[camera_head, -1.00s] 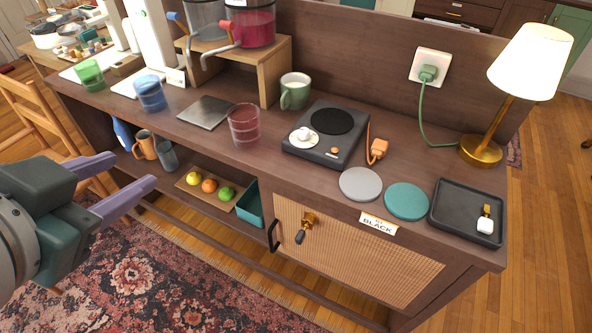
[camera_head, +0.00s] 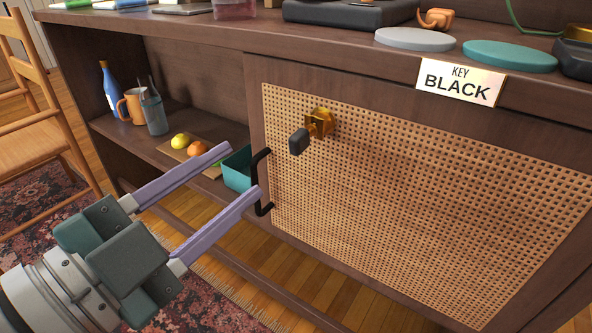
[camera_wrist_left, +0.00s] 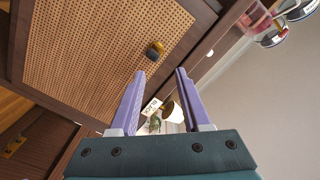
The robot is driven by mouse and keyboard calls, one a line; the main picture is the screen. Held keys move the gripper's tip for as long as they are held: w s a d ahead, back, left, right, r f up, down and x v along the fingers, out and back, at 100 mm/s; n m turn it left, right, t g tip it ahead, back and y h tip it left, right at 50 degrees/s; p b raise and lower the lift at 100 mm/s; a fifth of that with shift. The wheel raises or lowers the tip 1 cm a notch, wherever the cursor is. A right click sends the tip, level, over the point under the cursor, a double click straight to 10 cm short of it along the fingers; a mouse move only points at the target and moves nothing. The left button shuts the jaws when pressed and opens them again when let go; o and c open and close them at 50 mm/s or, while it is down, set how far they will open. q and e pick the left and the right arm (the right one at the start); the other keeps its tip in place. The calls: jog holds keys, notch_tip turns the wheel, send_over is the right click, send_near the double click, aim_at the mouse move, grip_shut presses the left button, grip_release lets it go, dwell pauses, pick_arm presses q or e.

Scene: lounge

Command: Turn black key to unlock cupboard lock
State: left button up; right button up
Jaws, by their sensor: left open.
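The black key (camera_head: 300,141) sticks out of the brass lock (camera_head: 319,121) on the upper left of the woven cupboard door (camera_head: 400,180). In the left wrist view the brass lock with the key (camera_wrist_left: 154,50) shows beyond my fingertips. My left gripper (camera_head: 243,170) is open and empty, its fingers left of and below the key, near the door's black handle (camera_head: 258,182). It is apart from the key. In the wrist view the open fingers (camera_wrist_left: 160,75) have nothing between them. A sign (camera_head: 460,82) above the door reads "KEY BLACK". My right gripper is not in view.
The open shelf left of the door holds a teal bin (camera_head: 236,170), fruit on a board, an orange mug (camera_head: 131,106) and a blue bottle (camera_head: 110,86). A wooden chair (camera_head: 40,130) stands at the left. Grey and teal discs lie on the top.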

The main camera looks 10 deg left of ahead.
aim_at(292, 148)
pick_arm(q)
jog(key=shift+f+x, duration=0.2)
jog(key=shift+x, duration=1.1)
jog(key=shift+f+x, duration=0.2)
jog(key=shift+x, duration=1.05)
jog(key=shift+d, duration=0.15)
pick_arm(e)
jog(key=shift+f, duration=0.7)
pick_arm(q)
jog(key=shift+s, duration=0.1)
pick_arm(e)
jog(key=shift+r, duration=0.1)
pick_arm(q)
jog(key=n+p, duration=0.1)
jog(key=n, duration=0.2)
jog(key=shift+r+n+p, duration=0.15)
jog(key=shift+n+p, duration=0.15)
jog(key=n+p, duration=0.2)
jog(key=n, duration=0.3)
jog(key=shift+d, duration=0.15)
jog(key=shift+d+f+n, duration=0.1)
jog(key=shift+f+n, duration=0.15)
jog(key=shift+n, duration=0.25)
jog(key=shift+b+x, duration=0.95)
jog(key=shift+x, duration=1.95)
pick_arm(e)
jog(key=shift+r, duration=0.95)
